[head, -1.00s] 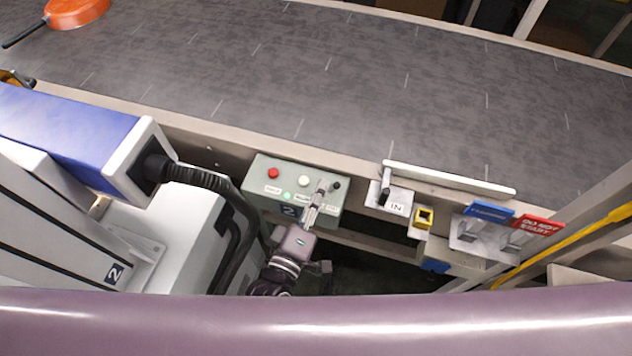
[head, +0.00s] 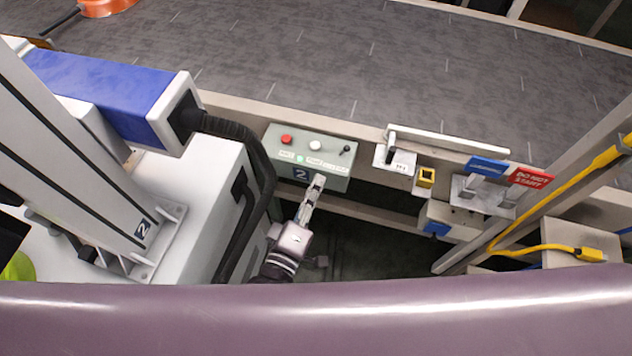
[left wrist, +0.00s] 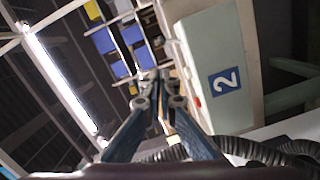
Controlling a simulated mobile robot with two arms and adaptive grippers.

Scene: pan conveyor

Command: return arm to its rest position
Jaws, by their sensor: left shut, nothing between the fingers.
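My left gripper (head: 314,189) is shut and empty in the head view. Its tips are just in front of the lower part of the grey-green control box (head: 334,176) marked 2. I cannot tell whether they touch it. The box carries a red button (head: 286,139), a white button (head: 316,145) and a black switch (head: 345,150) on its top. In the left wrist view the fingers (left wrist: 160,85) are together, and the box (left wrist: 215,50) with its blue 2 label stands to their right. My right gripper is in neither view.
The dark conveyor belt (head: 400,70) runs behind, with an orange pan (head: 108,5) at the far left. A blue and white machine (head: 105,100) with a black hose (head: 262,165) stands left of my arm. A lever plate (head: 394,160) and blue and red tags (head: 530,178) are to the right.

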